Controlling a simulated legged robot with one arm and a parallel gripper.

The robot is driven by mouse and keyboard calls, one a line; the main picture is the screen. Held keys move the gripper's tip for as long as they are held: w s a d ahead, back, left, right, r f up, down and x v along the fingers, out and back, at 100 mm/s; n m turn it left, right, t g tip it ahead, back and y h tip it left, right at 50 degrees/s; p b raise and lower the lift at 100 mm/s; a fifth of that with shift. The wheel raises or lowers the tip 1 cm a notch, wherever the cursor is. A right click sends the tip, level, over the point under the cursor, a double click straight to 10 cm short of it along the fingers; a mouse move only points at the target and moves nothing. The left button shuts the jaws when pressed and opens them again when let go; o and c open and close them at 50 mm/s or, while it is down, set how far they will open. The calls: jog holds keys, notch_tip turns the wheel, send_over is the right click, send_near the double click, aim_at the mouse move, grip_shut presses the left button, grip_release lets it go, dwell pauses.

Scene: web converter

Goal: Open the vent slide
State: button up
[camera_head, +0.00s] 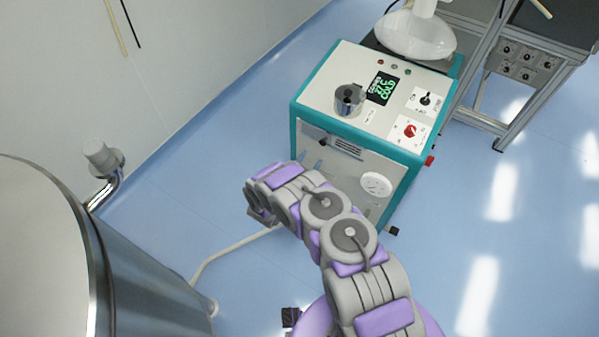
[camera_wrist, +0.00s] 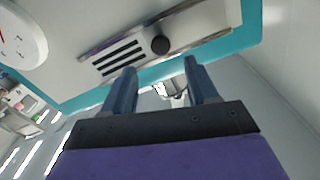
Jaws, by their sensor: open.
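The vent slide (camera_wrist: 185,28) is a metal strip with dark slots (camera_wrist: 119,57) and a round black knob (camera_wrist: 160,45), on the white front panel of a teal-edged machine. In the head view the vent (camera_head: 346,148) is on the upper part of the front face, partly hidden by my arm. My gripper (camera_wrist: 158,72) is open and empty. In the wrist view its two blue-grey fingers point towards the panel, with the knob just beyond the gap between their tips. I see no contact with the knob. In the head view my gripper (camera_head: 308,164) is in front of the machine, just below the vent.
A white dial gauge (camera_head: 376,185) is on the machine's front, right of the vent. The machine's top carries a metal cylinder (camera_head: 348,100), a display (camera_head: 382,88) and a red knob (camera_head: 410,131). A large steel vessel (camera_head: 130,260) stands at left. Blue floor is clear at right.

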jog(key=p+v, duration=0.1)
jog(key=v, duration=0.6)
jog(key=shift+s, duration=0.3)
